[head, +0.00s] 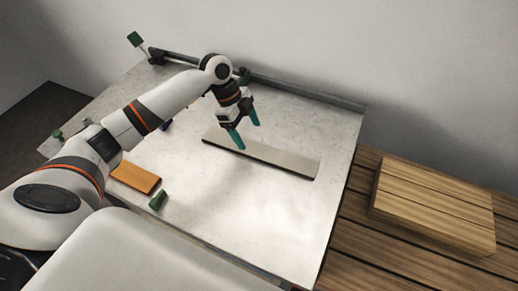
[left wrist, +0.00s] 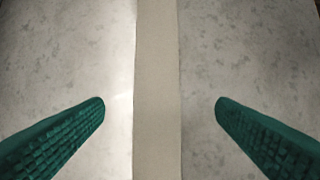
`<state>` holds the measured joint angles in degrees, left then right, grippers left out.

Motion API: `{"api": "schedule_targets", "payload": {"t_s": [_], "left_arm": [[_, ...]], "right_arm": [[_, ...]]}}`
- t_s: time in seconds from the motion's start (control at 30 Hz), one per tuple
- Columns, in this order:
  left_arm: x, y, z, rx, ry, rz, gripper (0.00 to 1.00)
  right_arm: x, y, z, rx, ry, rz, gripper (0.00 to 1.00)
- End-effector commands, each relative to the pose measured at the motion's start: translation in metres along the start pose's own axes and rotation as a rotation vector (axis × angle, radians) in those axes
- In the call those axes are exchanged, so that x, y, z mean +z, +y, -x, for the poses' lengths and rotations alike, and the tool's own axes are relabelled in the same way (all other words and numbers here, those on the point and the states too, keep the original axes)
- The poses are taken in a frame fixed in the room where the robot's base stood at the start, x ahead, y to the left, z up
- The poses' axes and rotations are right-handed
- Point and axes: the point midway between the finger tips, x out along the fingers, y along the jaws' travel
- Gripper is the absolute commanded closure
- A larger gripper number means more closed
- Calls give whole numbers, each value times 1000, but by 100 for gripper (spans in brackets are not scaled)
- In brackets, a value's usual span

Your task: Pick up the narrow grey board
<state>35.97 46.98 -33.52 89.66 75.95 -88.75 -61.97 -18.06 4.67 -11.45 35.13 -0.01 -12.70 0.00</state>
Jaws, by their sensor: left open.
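The narrow grey board (head: 275,158) lies flat on the pale worktop, toward its right side. My left gripper (head: 248,134) is open above the board, near its left end. In the left wrist view the board (left wrist: 157,90) runs from top to bottom between the two green fingers (left wrist: 160,110). There is bare worktop between the board and each finger, and nothing is held. The exact height of the fingertips above the board is hard to tell. My right gripper is not in view.
An orange block (head: 136,177) and a small green piece (head: 158,200) lie on the worktop (head: 225,205) to the left. A dark rail (head: 300,90) runs along the back edge. A wooden slatted stack (head: 435,205) stands at the right. The front right worktop is clear.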

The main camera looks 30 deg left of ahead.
Motion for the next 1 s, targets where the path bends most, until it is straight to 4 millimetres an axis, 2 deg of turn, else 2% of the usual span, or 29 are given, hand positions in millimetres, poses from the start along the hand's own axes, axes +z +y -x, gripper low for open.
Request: {"api": "schedule_targets", "payload": {"t_s": [0.13, 0.27, 0.5, 0.8, 0.87, 1.0], "left_arm": [[0, 0, -13, 0, -1, 1, 20], [0, 0, -23, -2, 0, 1, 20], [-1, 2, -58, -2, 0, 1, 20], [-2, 2, -66, 1, 1, 0, 20], [-2, 2, -66, 1, 1, 0, 27], [-2, 2, -66, 1, 1, 0, 49]], "right_arm": [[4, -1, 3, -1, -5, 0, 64], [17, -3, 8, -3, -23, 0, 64], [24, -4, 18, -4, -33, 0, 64], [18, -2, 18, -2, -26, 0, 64], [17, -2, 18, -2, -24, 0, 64], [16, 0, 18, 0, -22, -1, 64]]}}
